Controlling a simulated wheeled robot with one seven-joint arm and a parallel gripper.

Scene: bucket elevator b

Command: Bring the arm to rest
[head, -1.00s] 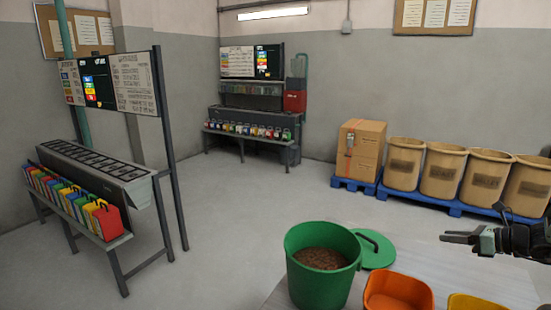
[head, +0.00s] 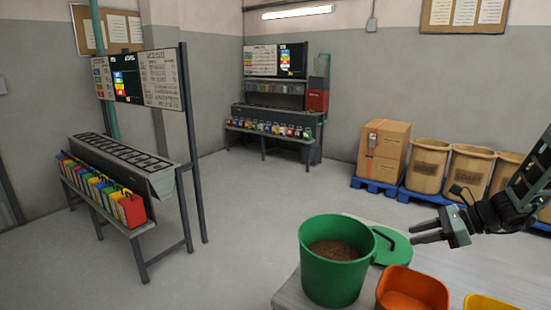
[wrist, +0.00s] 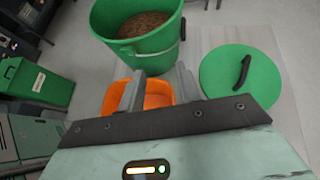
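My gripper (head: 413,232) is on the right of the head view, held in the air above the table, pointing left. Its two fingers are apart with nothing held between them. They also show in the wrist view (wrist: 159,82), apart, above an orange bin (wrist: 158,93) lying well below them. My arm enters from the right edge of the head view, and part of it is out of frame.
On the grey table (head: 290,296) stand a green bucket (head: 325,280) of brown material, its green lid (head: 391,246), an orange bin (head: 410,292) and a yellow bin (head: 487,303). The floor between is clear.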

